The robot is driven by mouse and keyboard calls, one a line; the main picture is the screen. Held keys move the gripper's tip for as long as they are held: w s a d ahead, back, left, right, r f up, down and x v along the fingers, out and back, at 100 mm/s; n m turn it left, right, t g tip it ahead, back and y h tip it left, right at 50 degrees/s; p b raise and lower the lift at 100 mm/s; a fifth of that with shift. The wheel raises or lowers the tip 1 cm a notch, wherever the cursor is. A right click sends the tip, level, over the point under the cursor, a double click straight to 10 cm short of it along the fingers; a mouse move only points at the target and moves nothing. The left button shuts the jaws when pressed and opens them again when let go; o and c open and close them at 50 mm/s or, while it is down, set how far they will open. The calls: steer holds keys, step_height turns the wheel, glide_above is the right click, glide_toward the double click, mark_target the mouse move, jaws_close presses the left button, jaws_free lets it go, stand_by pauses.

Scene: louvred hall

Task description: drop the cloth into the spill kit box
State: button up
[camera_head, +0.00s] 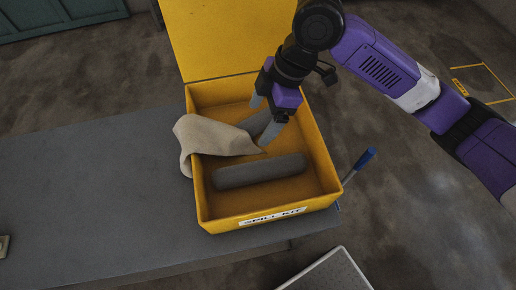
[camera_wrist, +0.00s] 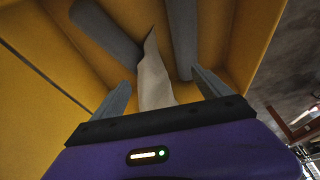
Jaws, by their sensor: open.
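The beige cloth (camera_head: 214,137) lies draped over the left wall of the yellow spill kit box (camera_head: 205,213). Part of it hangs outside the box and part reaches inside, toward my gripper. My gripper (camera_head: 262,118) is over the inside of the box, at the cloth's right end, with its fingers pointing down. In the wrist view, my gripper (camera_wrist: 160,95) is open and a narrow strip of the cloth (camera_wrist: 153,78) shows between the spread fingers. I cannot tell whether a finger touches the cloth.
Inside the box lie a dark grey roll (camera_head: 258,171) and another grey roll (camera_head: 255,124), partly behind my gripper. The box's lid (camera_head: 222,35) stands open at the back. The box sits on a grey table (camera_head: 90,190), mostly bare. A blue-handled tool (camera_head: 362,161) stands right of the box.

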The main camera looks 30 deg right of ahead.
step_height(320, 180, up, 6)
steer(key=d+h+p, duration=0.1)
steer(key=h+p, duration=0.1)
steer(key=p, duration=0.4)
steer(key=shift+s+g+p, duration=0.25)
steer(key=shift+g+p, duration=0.15)
steer(key=shift+d, duration=0.1)
step_height(320, 180, up, 8)
steer(key=d+b, duration=0.1)
steer(key=shift+s+f, duration=0.15)
steer(key=shift+f, duration=0.05)
stand_by(0.5)
